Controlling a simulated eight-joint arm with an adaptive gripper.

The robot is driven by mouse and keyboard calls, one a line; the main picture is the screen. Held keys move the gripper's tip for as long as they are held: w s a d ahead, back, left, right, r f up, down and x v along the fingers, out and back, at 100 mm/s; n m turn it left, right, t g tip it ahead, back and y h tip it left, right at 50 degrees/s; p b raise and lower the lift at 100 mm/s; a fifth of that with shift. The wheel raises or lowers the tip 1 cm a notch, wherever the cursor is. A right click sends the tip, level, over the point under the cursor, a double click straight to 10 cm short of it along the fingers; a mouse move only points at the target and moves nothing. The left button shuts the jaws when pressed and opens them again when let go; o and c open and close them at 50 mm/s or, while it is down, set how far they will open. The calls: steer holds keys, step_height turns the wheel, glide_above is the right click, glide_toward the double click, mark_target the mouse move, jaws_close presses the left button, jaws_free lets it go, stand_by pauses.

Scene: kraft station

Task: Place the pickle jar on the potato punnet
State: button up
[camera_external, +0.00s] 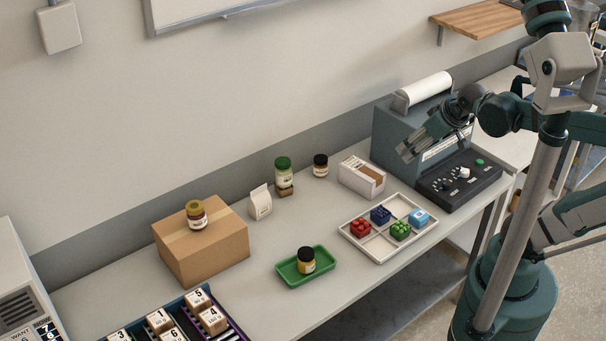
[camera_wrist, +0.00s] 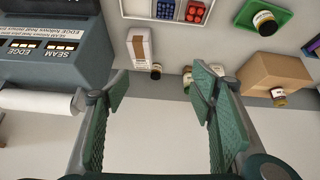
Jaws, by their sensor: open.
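No label reading pickle or potato is legible, so I cannot tell for certain which things these are. A tall jar with a green lid (camera_external: 284,172) stands near the wall. A small dark-lidded jar (camera_external: 320,165) stands to its right. A gold-lidded jar (camera_external: 196,216) stands on a cardboard box (camera_external: 222,254). A black-lidded jar with yellow contents (camera_external: 306,261) stands in a shallow green tray (camera_external: 288,281). My gripper (camera_external: 405,152) is open and empty, high near the grey machine. In the wrist view my gripper (camera_wrist: 157,88) shows its fingers wide apart with nothing between them.
A white divided tray (camera_external: 352,238) holds red, blue, green and light-blue items. The grey machine (camera_external: 388,145) is at right; numbered blocks (camera_external: 198,299) are at front left.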

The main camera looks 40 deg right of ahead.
steer(key=shift+s+d+f+m, duration=0.2)
steer(key=shift+s+f, duration=0.1)
steer(key=shift+s, duration=0.3)
steer(key=shift+s+d+f+m, duration=0.1)
steer(key=shift+s+f+m, duration=0.15)
steer(key=shift+s, duration=0.3)
